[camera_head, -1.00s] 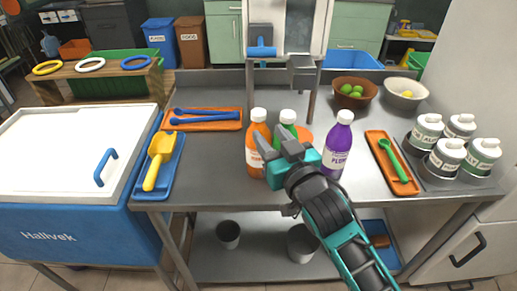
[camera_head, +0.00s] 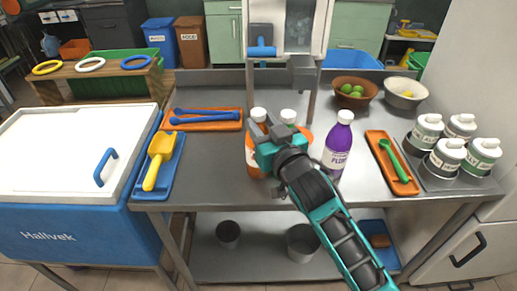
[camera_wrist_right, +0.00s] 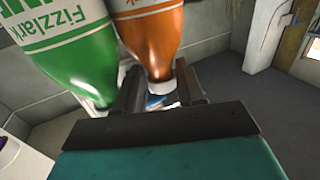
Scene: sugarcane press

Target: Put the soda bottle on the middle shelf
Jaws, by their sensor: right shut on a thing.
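Three soda bottles stand on the steel table: an orange one (camera_head: 251,160), a green one and a purple one (camera_head: 336,157). My right gripper (camera_head: 268,136) is at the orange bottle and hides part of it. In the right wrist view the orange bottle (camera_wrist_right: 152,40) has its neck and white cap between my two fingers (camera_wrist_right: 160,95), which are shut on it. The green bottle (camera_wrist_right: 75,50) is just outside the fingers. In the head view only its white cap (camera_head: 289,116) shows clearly. No middle shelf can be made out. My left gripper is not in view.
Orange trays (camera_head: 212,126) lie left and right. White-capped canisters (camera_head: 447,157) stand at the right, bowls (camera_head: 355,94) behind. A dispenser-like frame (camera_head: 304,80) stands behind the bottles. The table's lower shelf (camera_head: 265,235) holds grey pots.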

